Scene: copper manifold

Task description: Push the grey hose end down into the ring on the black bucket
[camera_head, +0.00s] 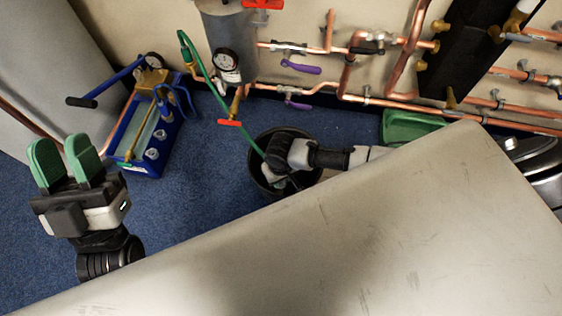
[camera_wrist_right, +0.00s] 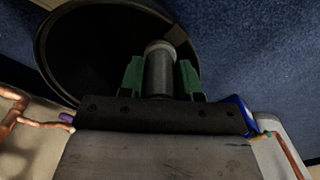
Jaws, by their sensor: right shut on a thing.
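The black bucket (camera_head: 306,181) stands on the blue floor below the pipes. It fills the upper left of the right wrist view (camera_wrist_right: 90,45). My right gripper (camera_wrist_right: 160,78) is shut on the grey hose end (camera_wrist_right: 158,72), a dark grey cylinder with a paler tip, with a green finger on each side. The tip shows against the bucket's opening near its rim. I cannot make out the ring or tell whether the tip touches it. In the head view my right arm covers part of the bucket. My left gripper (camera_head: 65,162) is open and empty at the left, away from the bucket.
A green hose (camera_head: 205,75) runs from the pipework down to the bucket. A blue tool tray (camera_head: 150,163) stands left of it. Copper pipes with purple-handled valves (camera_head: 303,67) line the wall. A green box (camera_head: 405,126) is at the right. Carpet between tray and bucket is clear.

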